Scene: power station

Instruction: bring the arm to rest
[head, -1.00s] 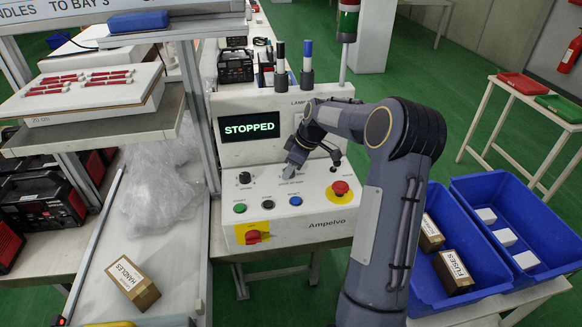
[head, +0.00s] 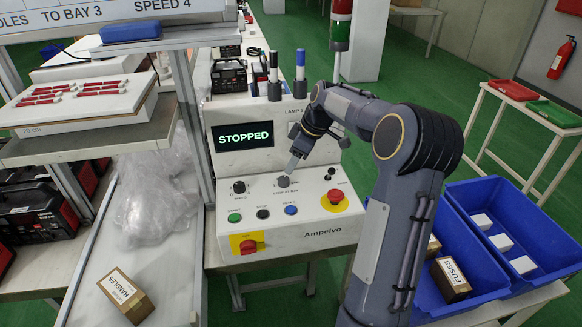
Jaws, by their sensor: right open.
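My right gripper (head: 297,160) is above the sloped front of the white control panel (head: 330,222), its fingers pointing down toward a dark selector knob (head: 283,181). It is open and nothing shows in it. I cannot tell whether a fingertip touches the knob. My right arm rises at the right and bends over toward the panel, hiding part of its right side. The panel display (head: 242,136) reads STOPPED. My left gripper is not in view.
A red emergency button (head: 335,196) and a red switch on yellow (head: 248,243) sit on the panel. Blue bins (head: 472,300) with boxes stand right of my arm. A HANDLES box (head: 126,295) lies at lower left. A shelf with red-handled items (head: 75,95) is at left.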

